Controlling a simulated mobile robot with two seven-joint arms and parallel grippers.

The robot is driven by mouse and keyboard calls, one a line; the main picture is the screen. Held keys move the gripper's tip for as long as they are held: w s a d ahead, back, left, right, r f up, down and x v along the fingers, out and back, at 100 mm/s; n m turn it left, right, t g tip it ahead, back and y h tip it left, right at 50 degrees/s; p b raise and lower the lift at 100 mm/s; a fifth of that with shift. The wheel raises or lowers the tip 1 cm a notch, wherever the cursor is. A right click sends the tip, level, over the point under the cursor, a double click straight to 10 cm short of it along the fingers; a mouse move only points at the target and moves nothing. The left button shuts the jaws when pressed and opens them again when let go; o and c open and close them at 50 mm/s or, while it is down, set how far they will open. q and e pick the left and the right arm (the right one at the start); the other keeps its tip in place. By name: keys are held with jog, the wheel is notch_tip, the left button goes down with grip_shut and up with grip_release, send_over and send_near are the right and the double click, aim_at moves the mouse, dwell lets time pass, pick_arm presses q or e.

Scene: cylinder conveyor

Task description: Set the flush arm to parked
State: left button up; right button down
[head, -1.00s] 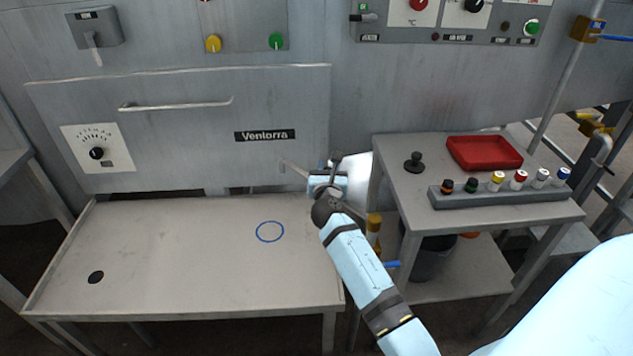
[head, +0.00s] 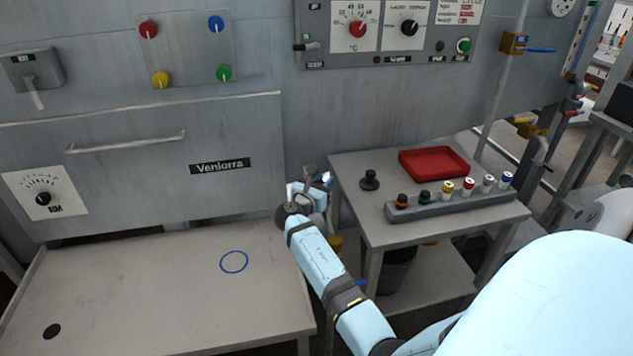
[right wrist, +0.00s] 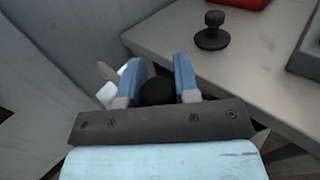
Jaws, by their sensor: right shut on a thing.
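My right gripper (head: 314,180) is at the machine front, in the gap between the metal work table and the small side table. In the right wrist view its two blue fingers (right wrist: 158,82) are on either side of a dark round knob (right wrist: 157,92), and it is shut on it. The knob looks like the grip of the flush arm; most of the arm is hidden behind my gripper. A pale rod-like part (right wrist: 108,72) shows just left of the fingers. My left gripper is not in view.
The side table (head: 345,182) close to the right of my gripper bears a black knobbed piece (head: 369,180), a red tray (head: 434,148) and a grey rack (head: 450,204) with several coloured-top cylinders. The work table (head: 150,290) with a blue ring (head: 234,262) is clear.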

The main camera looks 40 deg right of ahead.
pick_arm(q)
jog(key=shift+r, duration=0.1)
pick_arm(e)
jog(key=shift+s+d, duration=0.1)
jog(key=shift+d, duration=0.05)
jog(key=c, duration=0.9)
grip_release()
jog(key=shift+g, duration=0.3)
jog(key=shift+o, duration=0.2)
